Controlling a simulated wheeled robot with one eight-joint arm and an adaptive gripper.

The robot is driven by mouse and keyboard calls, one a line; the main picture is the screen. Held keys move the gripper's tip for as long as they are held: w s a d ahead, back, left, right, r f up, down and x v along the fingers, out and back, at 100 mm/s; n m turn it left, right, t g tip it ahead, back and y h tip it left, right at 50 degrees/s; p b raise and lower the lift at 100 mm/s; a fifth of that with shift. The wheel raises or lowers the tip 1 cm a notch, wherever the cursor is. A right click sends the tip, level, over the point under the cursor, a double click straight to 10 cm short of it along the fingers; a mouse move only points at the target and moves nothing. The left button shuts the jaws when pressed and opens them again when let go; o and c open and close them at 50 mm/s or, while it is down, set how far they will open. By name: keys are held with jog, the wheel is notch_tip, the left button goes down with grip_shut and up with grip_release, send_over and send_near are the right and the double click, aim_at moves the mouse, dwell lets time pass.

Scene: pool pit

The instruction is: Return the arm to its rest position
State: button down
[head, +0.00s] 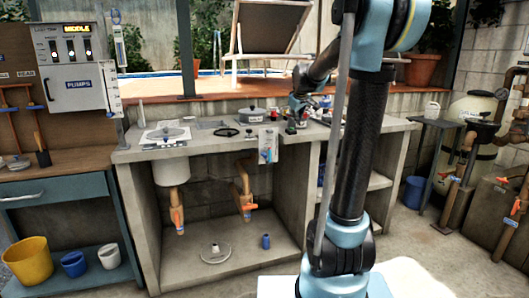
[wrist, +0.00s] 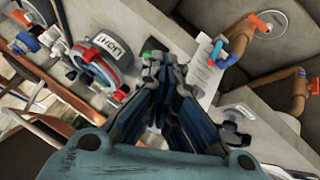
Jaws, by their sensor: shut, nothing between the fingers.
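My arm (head: 358,140) rises in front of the counter in the head view, bends at the top and reaches back down to the left. My gripper (head: 295,122) is small and partly lost against items on the counter there. In the wrist view my gripper (wrist: 162,62) has its dark fingers drawn together at the tips, with nothing held between them. The fingers point toward the concrete counter (head: 215,146). I cannot tell the exact gap between the fingertips and the counter.
The wrist view shows a round red-and-grey labelled device (wrist: 100,58) close to my fingers and orange-handled pipes (wrist: 240,38). A side table (head: 440,125) and tank (head: 472,108) stand at right.

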jog(key=s+f+m+g, duration=0.2)
jog(key=s+f, duration=0.5)
jog(key=s, duration=0.8)
jog(key=s+d+f+m+g, duration=0.1)
jog(key=s+f+m+g, duration=0.1)
jog(key=s+f, duration=0.6)
jog(key=s+d+f+m+g, duration=0.1)
jog(key=s+f+m, duration=0.2)
jog(key=s, duration=1.9)
notch_tip(320, 180, down, 5)
jog(key=shift+s+d+g, duration=0.2)
jog(key=shift+g, duration=0.2)
